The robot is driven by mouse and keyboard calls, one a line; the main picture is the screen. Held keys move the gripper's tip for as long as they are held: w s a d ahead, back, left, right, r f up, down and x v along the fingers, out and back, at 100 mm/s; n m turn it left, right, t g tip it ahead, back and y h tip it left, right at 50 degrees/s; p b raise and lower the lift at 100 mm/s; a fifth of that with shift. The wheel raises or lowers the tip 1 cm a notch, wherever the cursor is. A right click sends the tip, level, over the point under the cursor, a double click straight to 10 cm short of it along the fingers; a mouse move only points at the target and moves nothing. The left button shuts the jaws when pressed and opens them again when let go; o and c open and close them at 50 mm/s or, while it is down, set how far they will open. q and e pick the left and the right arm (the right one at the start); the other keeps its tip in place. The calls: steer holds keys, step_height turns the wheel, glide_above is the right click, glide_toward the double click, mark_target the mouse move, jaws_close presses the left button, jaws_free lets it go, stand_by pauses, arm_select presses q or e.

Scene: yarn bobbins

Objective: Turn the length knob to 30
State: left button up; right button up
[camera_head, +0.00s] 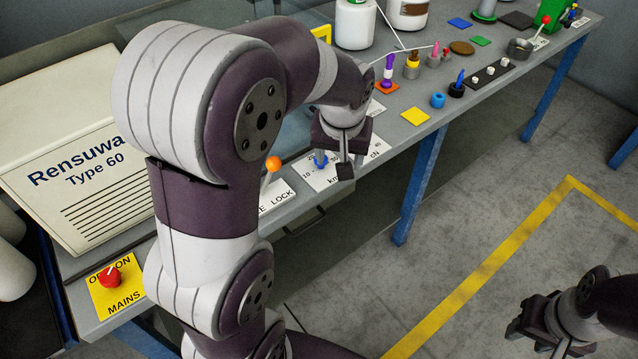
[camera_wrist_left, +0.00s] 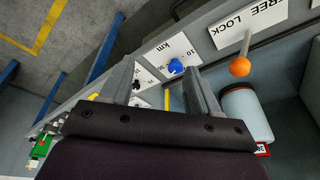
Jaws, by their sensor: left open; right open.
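The length knob is the blue knob (camera_head: 321,161) on the white plate marked km (camera_head: 318,178), at the bench's front edge. It also shows in the left wrist view (camera_wrist_left: 176,66), ahead of and between my left fingers. Its pointer setting is too small to read. My left gripper (camera_head: 341,160) hangs over the plates close to the blue knob. In the left wrist view my left gripper (camera_wrist_left: 160,64) is open, with nothing held; I cannot tell whether it touches the knob. My right gripper (camera_head: 530,325) is open and empty, low at the right, away from the bench.
An orange-tipped lever (camera_head: 273,163) on the FREE LOCK plate stands close beside the knob. A dark knob (camera_wrist_left: 137,86) sits on the neighbouring plate. A red mains knob (camera_head: 109,277) is at left. Bobbins and small parts line the bench further right. Open floor lies in front.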

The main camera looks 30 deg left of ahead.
arm_select(q)
steer(key=w+a+n+y+b, duration=0.2)
steer(key=w+a+n+b, duration=0.2)
steer(key=n+b, duration=0.15)
steer(key=shift+m, duration=0.25)
steer(key=b+x, duration=0.2)
steer(key=x, duration=0.2)
steer(key=b+x, duration=0.2)
steer(key=x, duration=0.2)
steer(key=b+x, duration=0.2)
steer(key=x, duration=0.2)
steer(key=shift+w+a+r, duration=0.1)
steer(key=shift+w+a, duration=0.1)
steer(key=shift+w, duration=0.1)
arm_select(e)
step_height(320, 180, down, 14)
steer(key=shift+s, duration=0.15)
